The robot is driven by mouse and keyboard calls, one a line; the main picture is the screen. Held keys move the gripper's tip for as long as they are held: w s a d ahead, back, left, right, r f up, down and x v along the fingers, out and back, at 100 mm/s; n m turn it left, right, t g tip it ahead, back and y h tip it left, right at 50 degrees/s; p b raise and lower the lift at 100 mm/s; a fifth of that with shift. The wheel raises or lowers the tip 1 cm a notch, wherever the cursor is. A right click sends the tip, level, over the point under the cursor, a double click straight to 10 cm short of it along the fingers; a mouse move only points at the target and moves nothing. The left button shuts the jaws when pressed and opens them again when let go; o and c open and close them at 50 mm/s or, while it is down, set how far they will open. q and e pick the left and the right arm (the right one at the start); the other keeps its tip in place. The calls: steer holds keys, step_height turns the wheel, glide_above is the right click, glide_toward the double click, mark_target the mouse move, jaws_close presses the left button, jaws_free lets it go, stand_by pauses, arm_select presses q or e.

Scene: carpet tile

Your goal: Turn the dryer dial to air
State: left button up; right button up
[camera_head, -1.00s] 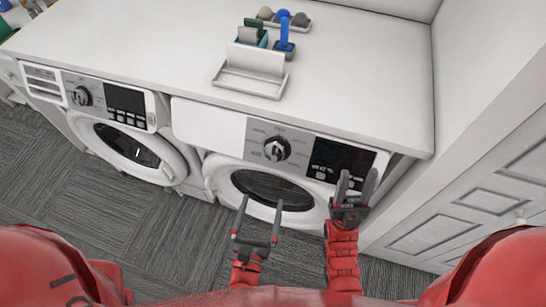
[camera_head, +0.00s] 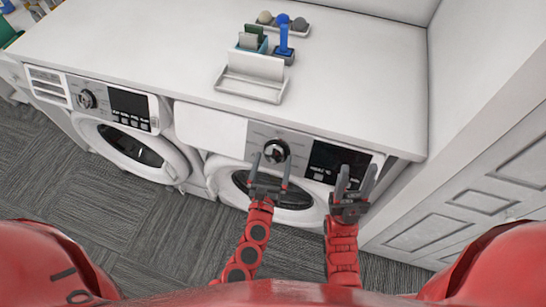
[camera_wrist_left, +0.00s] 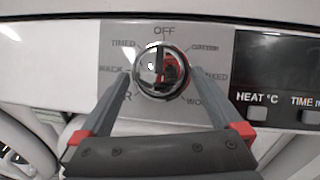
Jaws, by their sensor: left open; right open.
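The dryer (camera_head: 210,130) is the right-hand white machine under the counter. Its round chrome dial (camera_head: 276,151) sits on a grey panel left of a black display. In the left wrist view the dial (camera_wrist_left: 161,70) is ringed by labels, with OFF at the top and TIMED at upper left; lower labels are partly covered by my fingers. My left gripper (camera_head: 270,168) is open and empty, its fingers reaching up just below the dial and spread to either side of it in the wrist view. My right gripper (camera_head: 356,184) is open in front of the display's lower right.
A second machine with its own dial (camera_head: 87,98) stands to the left. The white counter (camera_head: 350,80) above holds a white tray (camera_head: 250,88) and a blue-handled brush (camera_head: 284,38). A white wall and panelled door (camera_head: 480,200) close off the right side.

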arm_select(q)
steer(key=shift+w, duration=0.4)
steer(key=c, duration=1.3)
steer(key=shift+o, duration=0.2)
